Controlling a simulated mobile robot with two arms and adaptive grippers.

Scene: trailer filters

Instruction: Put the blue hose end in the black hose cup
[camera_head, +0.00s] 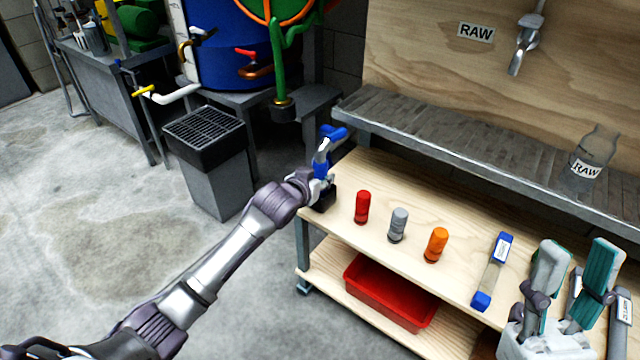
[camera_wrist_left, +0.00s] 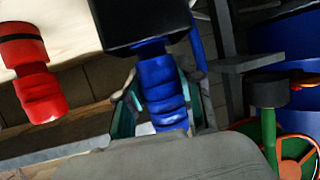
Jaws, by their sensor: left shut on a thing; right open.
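My left gripper (camera_head: 318,184) is shut on the blue hose end (camera_head: 321,168) at the near left corner of the wooden cart. The left wrist view shows the ribbed blue hose end (camera_wrist_left: 163,95) between its teal fingers. The black hose cup (camera_head: 325,199) sits on that corner, partly hidden by my gripper. In the left wrist view the black cup (camera_wrist_left: 145,22) meets the narrow part of the hose end; I cannot tell how deep it sits. My right gripper (camera_head: 577,262) is open and empty over the cart's right side.
Red (camera_head: 362,207), grey (camera_head: 398,225) and orange (camera_head: 436,245) hose ends stand in a row on the cart. A blue-ended filter (camera_head: 493,270) lies right of them. A grey shelf (camera_head: 430,135) with a bottle (camera_head: 593,160) runs behind. A red bin (camera_head: 400,312) is below.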

